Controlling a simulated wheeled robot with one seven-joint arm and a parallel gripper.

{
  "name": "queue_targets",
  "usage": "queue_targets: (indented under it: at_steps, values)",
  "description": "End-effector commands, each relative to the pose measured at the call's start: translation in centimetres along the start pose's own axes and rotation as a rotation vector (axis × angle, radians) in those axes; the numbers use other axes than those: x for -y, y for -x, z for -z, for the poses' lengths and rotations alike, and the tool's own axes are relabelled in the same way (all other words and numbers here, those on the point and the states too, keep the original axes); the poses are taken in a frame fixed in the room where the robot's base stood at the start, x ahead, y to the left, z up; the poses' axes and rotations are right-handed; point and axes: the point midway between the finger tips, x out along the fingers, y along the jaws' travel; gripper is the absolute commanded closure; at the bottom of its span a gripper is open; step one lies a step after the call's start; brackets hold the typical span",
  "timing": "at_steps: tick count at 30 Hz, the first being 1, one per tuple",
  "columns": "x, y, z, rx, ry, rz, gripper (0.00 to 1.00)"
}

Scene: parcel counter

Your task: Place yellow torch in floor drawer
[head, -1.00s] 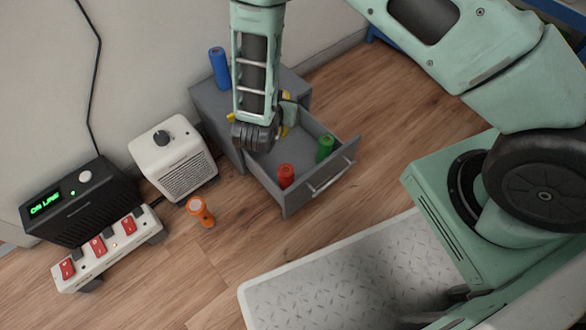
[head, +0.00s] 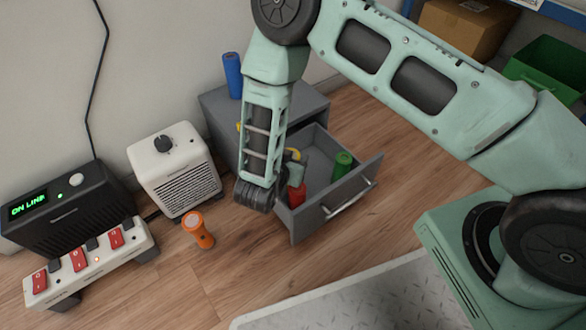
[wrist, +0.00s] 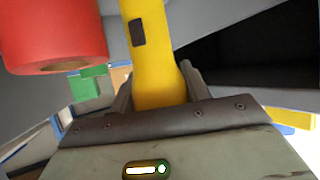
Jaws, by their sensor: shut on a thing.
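The yellow torch (wrist: 155,55) fills the middle of the wrist view, between the two fingers of my gripper (wrist: 160,88), which is shut on it. In the head view my gripper (head: 297,165) is at the open floor drawer (head: 340,207), with only a little of the yellow torch (head: 293,153) showing. The arm hides much of the torch and the drawer's left part. I cannot tell whether the torch touches the drawer floor. The drawer is pulled out of a grey cabinet (head: 312,102).
A red cylinder (head: 297,194) and a green one (head: 342,165) are in the drawer. A blue cylinder (head: 232,75) stands on the cabinet. An orange torch (head: 198,230) stands on the floor, near a white heater (head: 178,170) and a power strip (head: 90,262).

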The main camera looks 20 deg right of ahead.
Motion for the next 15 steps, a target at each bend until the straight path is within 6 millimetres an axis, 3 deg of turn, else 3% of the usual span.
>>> queue_targets:
  at_steps: [6,15]
  values:
    - [0.0,-1.5,-2.7,-0.001,-0.001,0.0,0.99]
    - [0.0,-1.4,-2.6,-0.001,0.0,0.001,0.99]
